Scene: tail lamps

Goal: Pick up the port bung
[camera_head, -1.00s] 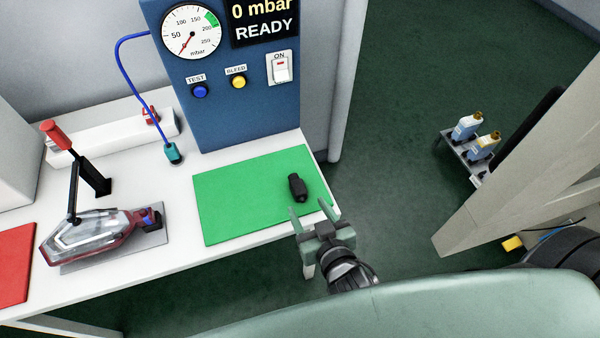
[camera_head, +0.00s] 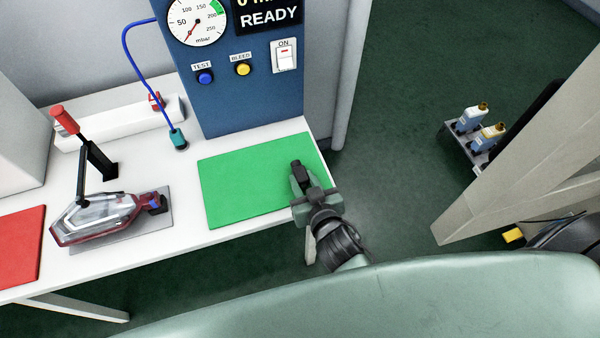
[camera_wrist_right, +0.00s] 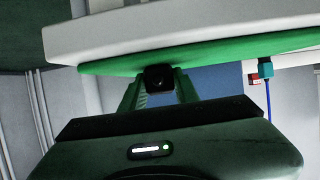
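The port bung, a small black stepped plug (camera_head: 297,165), lies on the green mat (camera_head: 240,190) near its right edge. My right gripper (camera_head: 306,177) reaches over the mat's front right corner with its two fingers on either side of the bung. The fingers look spread; contact with the bung is not clear. In the right wrist view the dark end of the bung (camera_wrist_right: 159,78) shows between the fingertips, in front of the green mat edge (camera_wrist_right: 220,52). My left gripper is not in view.
A clear and red tail lamp (camera_head: 100,215) sits on a grey plate at left, beside a red-handled clamp (camera_head: 85,145). A blue test panel (camera_head: 240,100) stands behind the mat. A blue hose ends in a teal connector (camera_head: 179,140). A red mat (camera_head: 20,245) lies far left.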

